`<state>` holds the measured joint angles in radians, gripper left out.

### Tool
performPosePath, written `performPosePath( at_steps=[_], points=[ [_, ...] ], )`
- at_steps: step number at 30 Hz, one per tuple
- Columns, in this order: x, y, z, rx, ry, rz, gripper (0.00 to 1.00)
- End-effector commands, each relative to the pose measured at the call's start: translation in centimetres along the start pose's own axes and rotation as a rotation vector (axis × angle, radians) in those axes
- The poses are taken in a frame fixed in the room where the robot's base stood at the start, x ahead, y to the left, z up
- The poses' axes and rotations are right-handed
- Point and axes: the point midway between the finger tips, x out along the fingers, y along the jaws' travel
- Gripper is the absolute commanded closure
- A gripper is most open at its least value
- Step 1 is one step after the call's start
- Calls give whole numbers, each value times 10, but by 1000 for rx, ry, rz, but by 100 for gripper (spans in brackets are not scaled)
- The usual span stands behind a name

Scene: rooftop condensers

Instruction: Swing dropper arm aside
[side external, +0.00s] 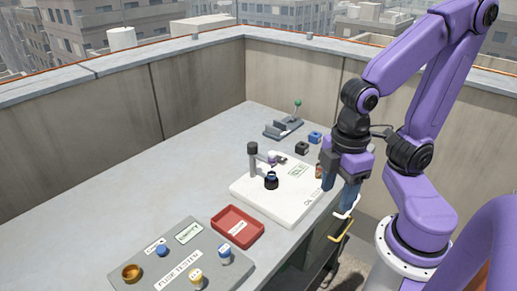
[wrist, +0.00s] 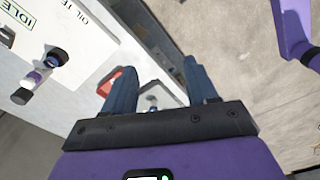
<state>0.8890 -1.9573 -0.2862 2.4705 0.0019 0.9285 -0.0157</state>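The oil tester (side external: 253,197) is a white base plate on the bench, with labels on it. Its dropper arm (side external: 268,158) is a short grey and purple piece reaching right from a dark-topped post (side external: 252,158). The arm's end is near a small black cup (side external: 271,181). In the wrist view the dropper assembly (wrist: 38,77) shows at the upper left. My gripper (side external: 336,200) is right of the tester, by the bench's right edge, pointing down. In the wrist view its blue fingers (wrist: 157,78) are apart with nothing held between them, clear of the dropper arm.
A red tray (side external: 237,227) and a grey fuse testing board (side external: 180,262) with small parts stand in front. A lever device (side external: 284,126) and black and blue blocks (side external: 308,142) are behind. Yellow handles (side external: 342,230) stick out below the bench edge. The bench's left side is clear.

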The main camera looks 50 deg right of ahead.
Motion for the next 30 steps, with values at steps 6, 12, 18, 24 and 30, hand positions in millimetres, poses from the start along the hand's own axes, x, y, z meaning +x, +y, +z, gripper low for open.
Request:
performPosePath(
  at_steps=[6, 12, 18, 24, 30],
  points=[
    [-22, 44, -44, 95, -4, 5, 39],
    [-44, 106, -78, 191, -10, 9, 39],
    [-63, 178, -94, 288, -16, 11, 39],
    [-79, 254, -88, 384, -23, 10, 39],
    [-90, 312, -68, 460, -27, 9, 39]
  ],
)
